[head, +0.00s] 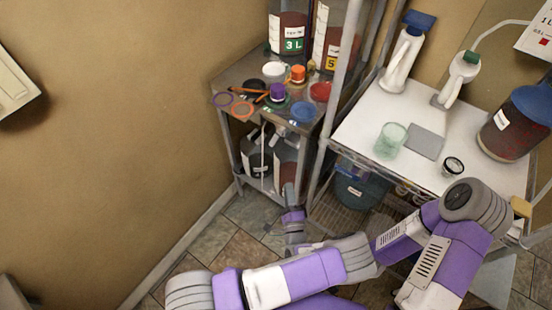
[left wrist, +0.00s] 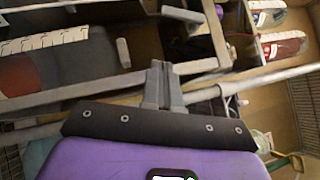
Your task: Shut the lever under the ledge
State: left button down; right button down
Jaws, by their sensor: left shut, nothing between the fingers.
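My left gripper (head: 289,190) reaches up to the lower part of the small metal stand in the head view. In the left wrist view its two fingers (left wrist: 160,78) are together and hold nothing. Under the stand's ledge (head: 262,108) are a dark jug (head: 256,160) and a reddish jug (head: 287,158), the second partly behind my gripper. I cannot clearly make out the lever in either view. A short pale bar (left wrist: 123,53) shows left of the fingers in the left wrist view; I cannot tell whether it is the lever. My right gripper is not seen.
The ledge holds caps, rings and a white cup (head: 275,72). A white table (head: 360,125) to the right carries spray bottles, a green beaker (head: 391,140) and a large jar (head: 515,122). A blue-green bucket (head: 358,188) stands below it. Tiled floor (head: 235,245) is bare left of my arm.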

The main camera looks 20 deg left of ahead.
aim_at(276, 139)
pick_arm(q)
jog(key=s+a+x, duration=0.1)
jog(key=a+x, duration=0.1)
jog(key=x, duration=1.1)
jog(key=shift+s+a+r+b, duration=0.2)
jog(key=shift+a+r+b, duration=0.1)
jog(key=shift+b, duration=0.15)
jog(key=shift+w+a+f+m+t+b, duration=0.15)
jog(key=shift+a+m+t+b, duration=0.2)
jog(key=shift+b, duration=0.35)
